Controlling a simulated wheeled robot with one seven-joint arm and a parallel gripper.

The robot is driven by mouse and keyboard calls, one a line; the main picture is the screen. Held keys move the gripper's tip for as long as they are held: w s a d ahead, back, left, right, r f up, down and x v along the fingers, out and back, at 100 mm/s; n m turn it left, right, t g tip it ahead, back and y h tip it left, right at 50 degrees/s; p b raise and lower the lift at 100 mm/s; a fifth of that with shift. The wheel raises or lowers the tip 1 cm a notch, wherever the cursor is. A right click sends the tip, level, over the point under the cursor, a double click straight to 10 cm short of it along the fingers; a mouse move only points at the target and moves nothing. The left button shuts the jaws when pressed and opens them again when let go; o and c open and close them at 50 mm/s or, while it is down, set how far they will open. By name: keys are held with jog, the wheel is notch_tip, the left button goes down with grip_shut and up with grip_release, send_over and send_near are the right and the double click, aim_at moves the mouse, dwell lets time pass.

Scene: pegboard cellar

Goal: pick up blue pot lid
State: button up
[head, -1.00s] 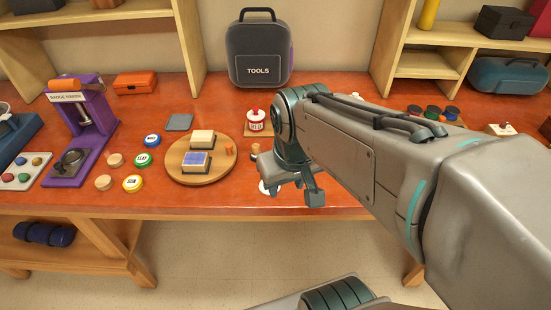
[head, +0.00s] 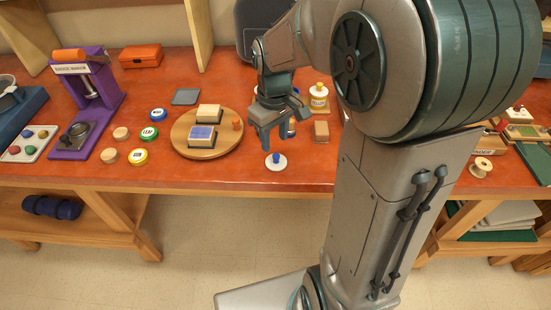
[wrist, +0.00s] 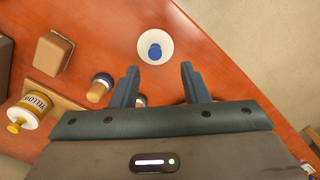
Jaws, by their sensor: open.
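The blue pot lid, a white disc with a blue knob, lies on the red-brown bench top near its front edge. It shows in the head view (head: 276,165) and at the top middle of the wrist view (wrist: 155,33). My gripper (head: 268,141) is open and empty above the bench, just behind the lid in the head view. In the wrist view my two fingertips (wrist: 159,70) point toward the lid, one on either side of its line, with a gap between them and the lid. Nothing touches the lid.
A round wooden board (head: 230,142) with two blocks stands left of my gripper. A yellow-labelled bottle (wrist: 33,107), a brown block (wrist: 54,52) and a small dark-capped wooden piece (wrist: 100,88) stand near my fingers. The bench's front edge runs close to the lid.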

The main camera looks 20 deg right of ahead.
aim_at(276, 155)
jog(key=shift+w+d+f+p, duration=0.15)
jog(key=shift+f, duration=1.65)
jog(key=shift+w+d+f+p, duration=0.1)
jog(key=shift+d+f+p, duration=0.05)
jog(key=shift+f, duration=1.6)
grip_shut()
